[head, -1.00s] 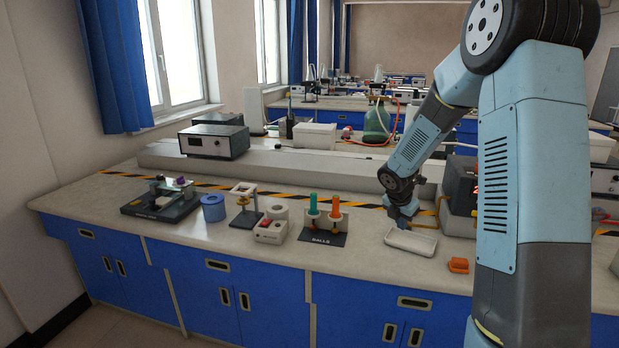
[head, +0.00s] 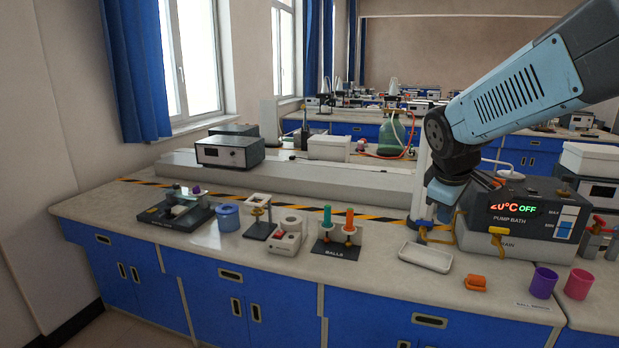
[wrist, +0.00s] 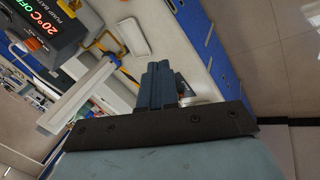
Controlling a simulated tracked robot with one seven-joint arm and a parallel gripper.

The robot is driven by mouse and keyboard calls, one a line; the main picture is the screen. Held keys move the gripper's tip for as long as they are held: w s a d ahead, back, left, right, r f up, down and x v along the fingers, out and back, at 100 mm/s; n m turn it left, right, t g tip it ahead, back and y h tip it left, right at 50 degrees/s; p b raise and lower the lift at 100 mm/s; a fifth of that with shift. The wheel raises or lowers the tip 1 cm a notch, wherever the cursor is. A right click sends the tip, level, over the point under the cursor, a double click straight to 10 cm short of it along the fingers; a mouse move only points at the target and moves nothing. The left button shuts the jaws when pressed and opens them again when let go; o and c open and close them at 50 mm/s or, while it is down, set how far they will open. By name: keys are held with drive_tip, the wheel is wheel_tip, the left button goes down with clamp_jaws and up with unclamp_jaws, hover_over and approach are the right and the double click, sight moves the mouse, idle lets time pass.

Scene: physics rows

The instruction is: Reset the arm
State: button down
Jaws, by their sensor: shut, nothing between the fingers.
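My arm reaches in from the upper right in the head view, over the lab bench (head: 350,276). My gripper (head: 444,212) points down in front of the pump bath (head: 520,222), above and behind the white tray (head: 426,256). In the wrist view my gripper (wrist: 158,68) has its two blue fingers together with nothing between them. The pump bath (wrist: 45,30) lies at the upper left there, and the white tray (wrist: 132,36) lies beyond the fingertips. The pump bath's display reads 20°C OFF.
An orange block (head: 475,283), a purple cup (head: 543,283) and a pink cup (head: 578,284) stand at the front right. The balls stand (head: 338,243), a blue cup (head: 228,218) and a dark stage device (head: 177,212) stand to the left. Bare bench lies at the front middle.

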drive_tip(key=s+a+r+m+y, duration=0.1)
drive_tip(key=s+a+m, duration=0.1)
drive_tip(key=s+m, duration=0.2)
drive_tip(key=s+a+r+m+t+y, duration=0.1)
drive_tip(key=s+m, duration=0.3)
drive_tip(key=s, duration=0.6)
drive_tip(key=shift+a+r+m+y, duration=0.3)
drive_tip(key=shift+a+m, duration=0.1)
drive_tip(key=shift+a, duration=0.15)
